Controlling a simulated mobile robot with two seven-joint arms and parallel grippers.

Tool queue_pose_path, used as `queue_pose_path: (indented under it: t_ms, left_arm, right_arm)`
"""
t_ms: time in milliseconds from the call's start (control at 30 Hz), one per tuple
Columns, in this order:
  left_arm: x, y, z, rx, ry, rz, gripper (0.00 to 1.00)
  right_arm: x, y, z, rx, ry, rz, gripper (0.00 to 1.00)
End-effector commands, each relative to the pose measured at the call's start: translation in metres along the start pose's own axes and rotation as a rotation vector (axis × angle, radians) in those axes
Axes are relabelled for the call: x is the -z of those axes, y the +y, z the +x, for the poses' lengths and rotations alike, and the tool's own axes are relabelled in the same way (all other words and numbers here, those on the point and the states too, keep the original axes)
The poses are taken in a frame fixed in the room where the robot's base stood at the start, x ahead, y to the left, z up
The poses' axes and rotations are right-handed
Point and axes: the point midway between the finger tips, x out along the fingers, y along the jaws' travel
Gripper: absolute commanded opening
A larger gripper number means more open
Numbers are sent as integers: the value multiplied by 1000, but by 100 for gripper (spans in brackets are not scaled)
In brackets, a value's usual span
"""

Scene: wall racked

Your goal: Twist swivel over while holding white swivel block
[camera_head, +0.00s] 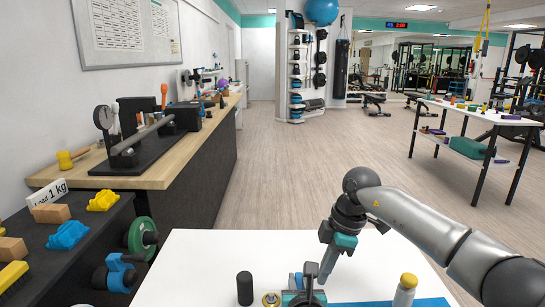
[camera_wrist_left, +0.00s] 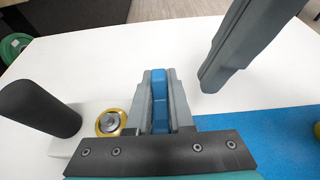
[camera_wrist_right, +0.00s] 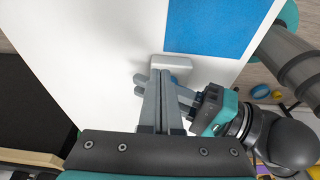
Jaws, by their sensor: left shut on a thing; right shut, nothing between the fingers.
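The white block (camera_wrist_left: 65,145) lies on the white table in the left wrist view, with a black upright handle (camera_wrist_left: 38,108) and a metal knob in a yellow ring (camera_wrist_left: 112,122) by it. A pale block end also shows in the right wrist view (camera_wrist_right: 172,64). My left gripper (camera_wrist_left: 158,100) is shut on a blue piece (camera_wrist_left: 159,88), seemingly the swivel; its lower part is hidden. My right gripper (camera_head: 324,276) is shut and empty, close beside the left one. It also shows in the right wrist view (camera_wrist_right: 162,80), its tips near the pale block; I cannot tell whether they touch.
A blue mat (camera_wrist_right: 210,25) lies on the white table (camera_head: 200,255). A white bottle with a yellow cap (camera_head: 405,290) stands at the right of the table. A dark shelf with blue and yellow pieces (camera_head: 65,235) stands to the left. The table's far side is clear.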

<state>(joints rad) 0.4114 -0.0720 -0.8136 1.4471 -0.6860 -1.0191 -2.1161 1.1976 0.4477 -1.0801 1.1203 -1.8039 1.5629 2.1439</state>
Motion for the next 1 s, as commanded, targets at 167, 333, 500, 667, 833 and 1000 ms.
queue_pose_path:
  t_ms: [167,333,500,667,833,1000]
  left_arm:
    - [-1,0,0,0,-1,0,0]
    - [-1,0,0,0,-1,0,0]
    - [-1,0,0,0,-1,0,0]
    - [-1,0,0,0,-1,0,0]
    - [-1,0,0,0,-1,0,0]
    - [-1,0,0,0,-1,0,0]
  right_arm:
    - [1,1,-10,-2,0,-1,0]
    - [6,1,-30,-2,0,-1,0]
    - [11,1,-49,-2,-1,-1,0]
    - [13,0,-58,0,0,-1,0]
    - [14,0,-59,1,0,0,0]
    - [14,0,-58,0,0,0,0]
